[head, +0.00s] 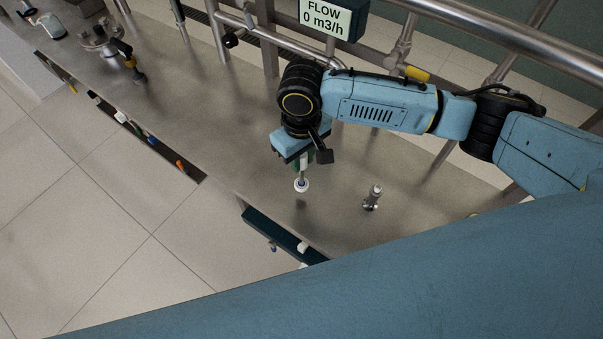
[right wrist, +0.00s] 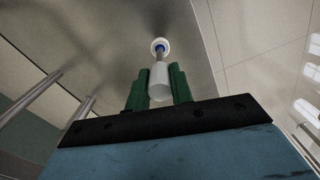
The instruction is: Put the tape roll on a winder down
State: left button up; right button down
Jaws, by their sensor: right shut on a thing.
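My right gripper (head: 300,162) points down over the grey metal counter (head: 235,150). Its green fingers (right wrist: 158,82) are shut on the pale cylindrical handle of the winder (right wrist: 159,80). A thin rod runs from the handle to the white tape roll (right wrist: 160,46) with a blue ring at the far end. In the head view the tape roll (head: 302,185) hangs below the gripper, near the counter's front edge. A dark patch like a shadow lies below it, so it looks held clear of the surface. My left gripper is not in view.
A small metal fitting (head: 373,197) stands upright on the counter to the right. A dark tray (head: 280,233) hangs at the counter's front edge, with small items. A slot with several coloured items (head: 150,139) lies left. Pipes and a flow display (head: 326,17) stand behind.

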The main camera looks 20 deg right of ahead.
aim_at(302, 183)
jog(key=shift+f, duration=2.75)
jog(key=c, duration=1.2)
grip_release()
jog(key=shift+c, duration=0.2)
notch_tip(302, 183, up, 12)
jog(key=shift+r, duration=0.2)
jog(key=shift+p, duration=0.3)
